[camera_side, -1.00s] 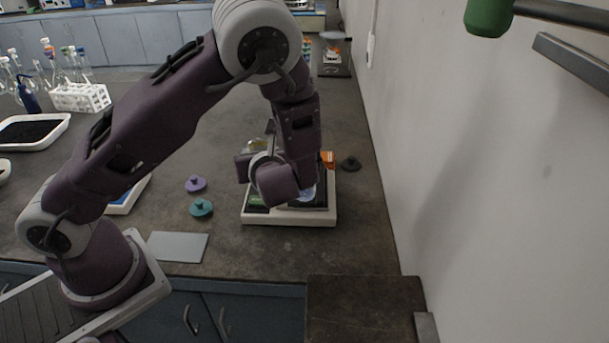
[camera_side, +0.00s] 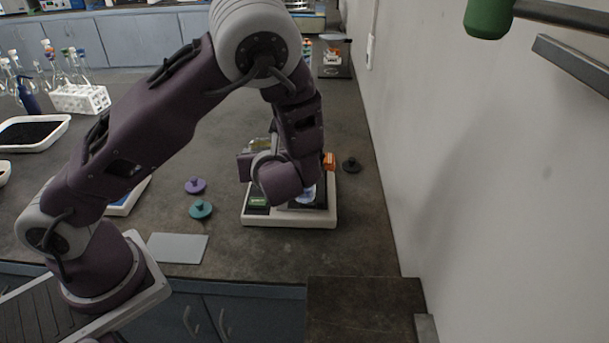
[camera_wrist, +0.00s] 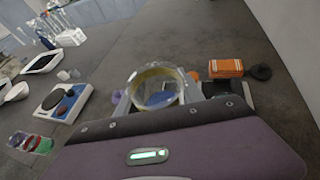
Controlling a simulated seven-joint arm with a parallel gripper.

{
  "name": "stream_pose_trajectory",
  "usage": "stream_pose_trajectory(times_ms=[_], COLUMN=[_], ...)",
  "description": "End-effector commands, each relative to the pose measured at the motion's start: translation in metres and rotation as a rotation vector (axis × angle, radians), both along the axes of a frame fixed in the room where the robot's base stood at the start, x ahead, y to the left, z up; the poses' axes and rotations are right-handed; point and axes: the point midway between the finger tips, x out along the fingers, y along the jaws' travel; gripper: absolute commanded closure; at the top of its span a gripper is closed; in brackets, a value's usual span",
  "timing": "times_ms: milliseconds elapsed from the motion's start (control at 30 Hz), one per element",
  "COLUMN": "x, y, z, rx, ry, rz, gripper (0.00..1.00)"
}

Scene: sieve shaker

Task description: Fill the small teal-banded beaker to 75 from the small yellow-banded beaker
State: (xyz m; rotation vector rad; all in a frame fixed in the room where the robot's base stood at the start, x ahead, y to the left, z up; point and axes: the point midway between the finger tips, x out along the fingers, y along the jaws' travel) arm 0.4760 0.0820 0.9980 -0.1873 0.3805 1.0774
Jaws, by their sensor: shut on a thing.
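My gripper (camera_wrist: 152,98) is shut on the small yellow-banded beaker (camera_wrist: 155,73), whose yellow rim and clear wall show in the wrist view. Bluish and pale shapes show through its mouth; I cannot tell its liquid level. A pale bluish glass piece (camera_side: 307,195) shows at the pan beside my wrist. It may be the teal-banded beaker, but its band is not visible. The display's figures are unreadable.
An orange box (camera_side: 329,162) and a dark lid (camera_side: 351,164) lie behind the balance. A wall bounds the right. The bench front is mostly clear.

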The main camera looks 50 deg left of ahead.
Motion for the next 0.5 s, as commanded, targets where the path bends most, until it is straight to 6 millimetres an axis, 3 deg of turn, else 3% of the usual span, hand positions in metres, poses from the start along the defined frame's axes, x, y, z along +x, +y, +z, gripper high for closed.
stream_pose_trajectory(times_ms=[500], x=[0.015], y=[-0.005], z=[0.019], rx=[0.08], ry=[0.225], rz=[0.002], gripper=[1.0])
